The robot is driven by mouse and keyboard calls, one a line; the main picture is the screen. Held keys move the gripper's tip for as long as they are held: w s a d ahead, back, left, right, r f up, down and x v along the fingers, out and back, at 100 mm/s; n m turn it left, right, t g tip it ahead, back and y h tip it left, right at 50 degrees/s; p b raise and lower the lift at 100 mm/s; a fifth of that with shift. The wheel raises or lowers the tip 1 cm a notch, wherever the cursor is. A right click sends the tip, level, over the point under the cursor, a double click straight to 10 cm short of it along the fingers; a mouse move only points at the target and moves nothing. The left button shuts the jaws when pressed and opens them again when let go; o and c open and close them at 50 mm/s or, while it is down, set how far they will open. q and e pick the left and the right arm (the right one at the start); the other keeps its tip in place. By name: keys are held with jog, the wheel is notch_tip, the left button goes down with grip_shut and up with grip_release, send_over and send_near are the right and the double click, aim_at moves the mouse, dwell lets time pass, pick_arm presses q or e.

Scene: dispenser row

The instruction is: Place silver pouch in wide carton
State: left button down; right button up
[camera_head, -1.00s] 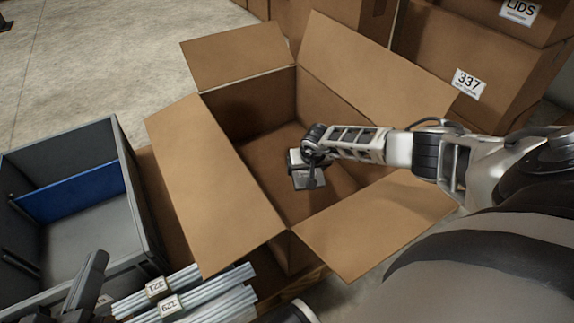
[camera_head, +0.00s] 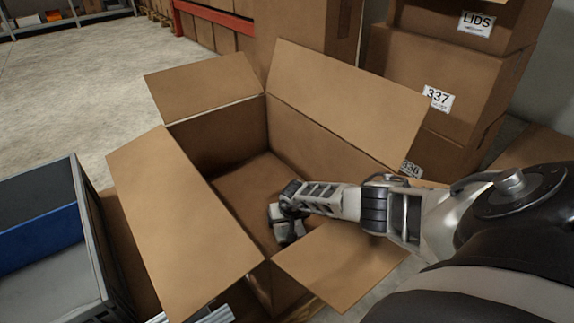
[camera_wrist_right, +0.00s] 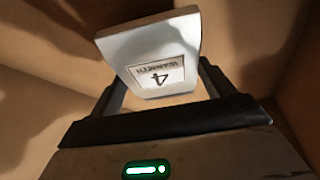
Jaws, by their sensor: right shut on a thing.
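The wide carton (camera_head: 188,215) stands open with its flaps spread outward, and its inside looks empty apart from my gripper and load. My right gripper (camera_head: 283,222) reaches in over the right side and is down inside the carton. It is shut on the silver pouch (camera_wrist_right: 150,45), a pale flat piece with a label reading 4. In the right wrist view the pouch sits between the two dark fingers (camera_wrist_right: 165,95), with brown carton walls around it. In the head view the pouch (camera_head: 289,233) is small and partly hidden by the gripper. My left gripper is out of view.
A grey crate with a blue panel (camera_head: 40,238) stands at left. Some silver tubes (camera_head: 215,316) show at the bottom edge. Stacked cartons marked 337 (camera_head: 440,98) and LIDS stand behind at right. Open floor (camera_head: 85,95) lies at the back left.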

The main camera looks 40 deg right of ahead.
jog(key=shift+f, duration=0.55)
jog(key=o, duration=0.9)
jog(key=shift+o, duration=0.2)
jog(key=shift+r, duration=0.1)
